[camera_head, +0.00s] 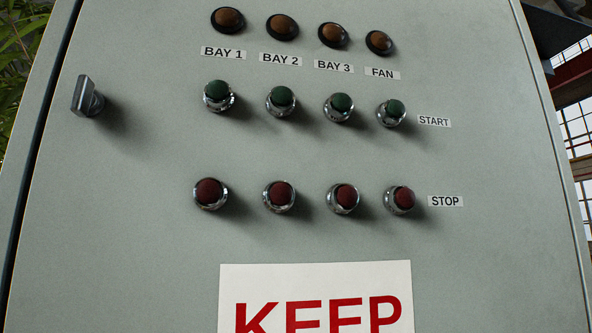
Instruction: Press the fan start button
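The fan start button (394,109) is a green push button in a chrome collar, at the right end of the START row. It sits below the "FAN" label (382,73) and left of the "START" label (434,121). An amber lamp (379,42) above the FAN label looks dark. The red fan stop button (402,199) is below it, beside the "STOP" label (445,201). My gripper is not in view, so its position and state are hidden.
Green start buttons (283,100) and red stop buttons (279,195) for bays 1 to 3 stand left of the fan column. A latch handle (88,97) sticks out at the left. A "KEEP" sign (317,300) is below. The grey panel (130,220) is otherwise clear.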

